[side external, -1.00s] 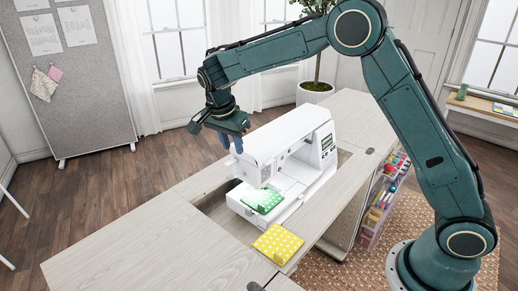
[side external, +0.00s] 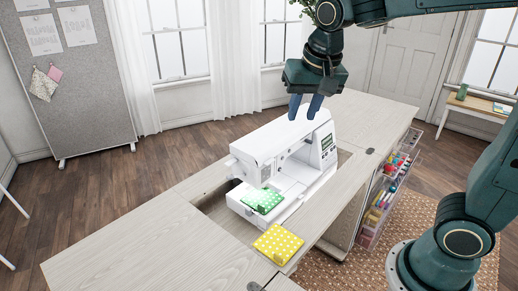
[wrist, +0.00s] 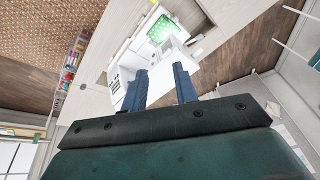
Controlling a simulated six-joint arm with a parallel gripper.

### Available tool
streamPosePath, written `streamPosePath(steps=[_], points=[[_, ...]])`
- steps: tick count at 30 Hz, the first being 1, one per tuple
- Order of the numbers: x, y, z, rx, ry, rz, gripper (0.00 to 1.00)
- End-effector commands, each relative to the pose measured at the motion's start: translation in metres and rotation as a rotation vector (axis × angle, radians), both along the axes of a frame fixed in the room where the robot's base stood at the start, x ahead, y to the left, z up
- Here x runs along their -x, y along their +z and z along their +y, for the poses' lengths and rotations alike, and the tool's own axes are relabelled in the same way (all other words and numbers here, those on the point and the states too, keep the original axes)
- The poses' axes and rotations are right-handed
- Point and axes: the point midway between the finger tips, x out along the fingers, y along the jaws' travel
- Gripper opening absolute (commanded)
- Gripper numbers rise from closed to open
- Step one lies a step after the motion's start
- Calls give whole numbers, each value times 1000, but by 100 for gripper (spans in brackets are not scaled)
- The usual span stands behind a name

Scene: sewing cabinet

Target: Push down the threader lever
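The white sewing machine (side external: 262,146) sits in the cabinet's cut-out; its head end with the needle area faces left. It also shows in the wrist view (wrist: 143,47). I cannot clearly make out the threader lever in either view. A small part sticks out at the head's left end (side external: 231,162). My gripper (side external: 304,113) hangs over the right, display end of the machine, fingers down. In the wrist view its two blue fingers (wrist: 160,70) stand apart with nothing between them. A green dotted cloth (side external: 262,200) lies on the machine bed.
A yellow dotted cloth (side external: 278,244) lies on the wooden cabinet top (side external: 130,235) in front of the machine. Clear drawers with coloured supplies (side external: 378,205) stand at the right. The cabinet top to the left is bare.

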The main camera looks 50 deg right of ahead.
Motion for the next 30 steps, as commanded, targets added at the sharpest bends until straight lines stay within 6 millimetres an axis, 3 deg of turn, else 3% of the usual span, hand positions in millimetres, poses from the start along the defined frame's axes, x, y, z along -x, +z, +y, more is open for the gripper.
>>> streamPosePath(steps=[9, 18, 24, 30], points=[[69, 7, -2, 38, 239, -61, 29], [128, -6, 2, 94, 461, -120, 29], [153, -16, 5, 129, 566, -148, 29], [161, -21, 7, 142, 606, -157, 29]])
